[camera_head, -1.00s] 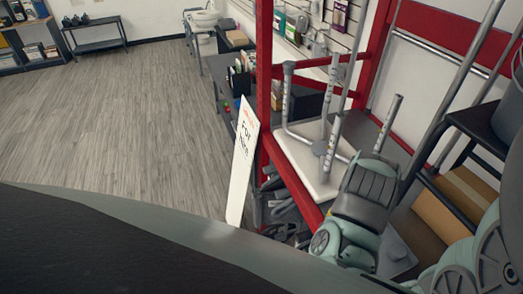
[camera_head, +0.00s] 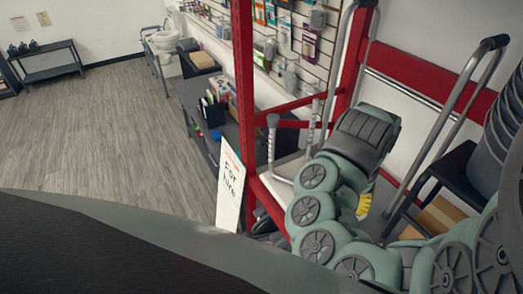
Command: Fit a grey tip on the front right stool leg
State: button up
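The stool lies upside down with its pale seat (camera_head: 287,168) down and its metal legs up, inside a red-framed rack. The back left leg (camera_head: 271,150) has a grey end piece (camera_head: 273,120) on top. A second leg (camera_head: 312,128) stands to its right, and its top is hard to make out. The other legs, including the front right one, are hidden behind my arm. I cannot pick out a loose grey tip for certain. My gripper does not show clearly; only my pale green arm links and a yellow ridged piece (camera_head: 364,203) beside them are visible.
The red rack post (camera_head: 244,90) and a white sign (camera_head: 230,188) stand left of the stool. Metal tube handles (camera_head: 460,95), a dark seat (camera_head: 455,165) and a cardboard box (camera_head: 440,218) crowd the right. Wall goods hang behind. Grey floor (camera_head: 110,130) at left is open.

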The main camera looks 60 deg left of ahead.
jog(key=w+a+b, duration=0.1)
jog(key=w+a, duration=0.1)
jog(key=a, duration=0.1)
jog(key=w+a+f+b, duration=0.1)
jog(key=w+a+b, duration=0.1)
jog(key=w+a, duration=0.1)
jog(key=w+a+b, duration=0.1)
jog(key=w+a, duration=0.2)
jog(key=shift+a+f, duration=0.2)
jog(key=shift+f, duration=0.15)
jog(key=shift+w+a+r+b, duration=0.15)
jog(key=shift+w+a+b, duration=0.25)
jog(key=shift+b, duration=0.3)
jog(key=shift+f, duration=0.95)
jog(key=shift+s+p, duration=0.1)
jog(key=shift+p, duration=0.55)
jog(key=shift+f+p, duration=0.5)
jog(key=shift+f, duration=0.25)
jog(key=shift+f+b, duration=0.35)
jog(key=shift+b, duration=0.2)
jog(key=shift+f+b, duration=0.3)
jog(key=shift+b, duration=0.05)
